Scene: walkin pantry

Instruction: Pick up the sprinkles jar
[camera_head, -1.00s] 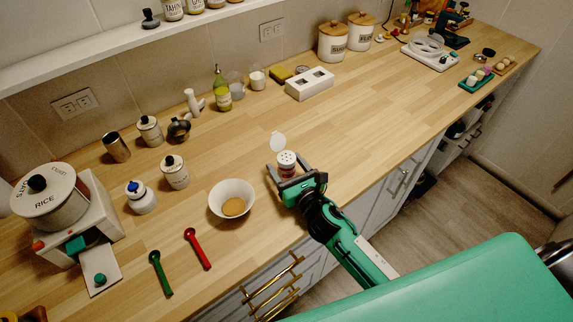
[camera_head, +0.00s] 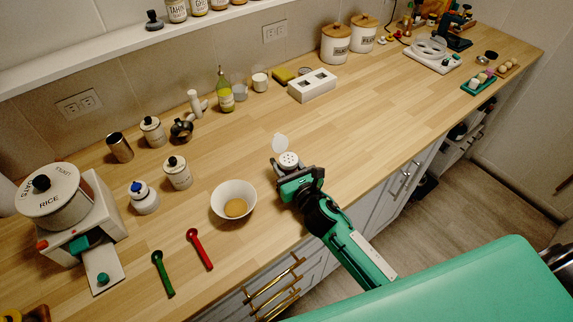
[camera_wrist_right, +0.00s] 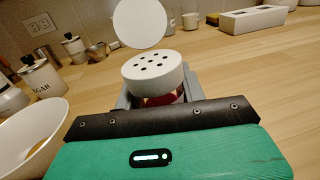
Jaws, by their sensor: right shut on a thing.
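The sprinkles jar (camera_head: 289,160) has a white lid with holes and a round flap standing open. It is upright at the middle of the wooden counter. In the right wrist view the jar (camera_wrist_right: 154,72) shows its white perforated top, with a little of its reddish body below. My right gripper (camera_head: 287,170) is shut on the jar, with its fingers on both sides of the body. The lower part of the jar is hidden behind the gripper. I cannot tell whether its base touches the counter. My left gripper is not in view.
A white bowl (camera_head: 222,191) with brown contents stands just left of the jar. A red spoon (camera_head: 200,250) and a green spoon (camera_head: 163,273) lie nearer the front. A sugar canister (camera_head: 177,173) stands further left. The counter (camera_head: 370,125) right of the jar is clear.

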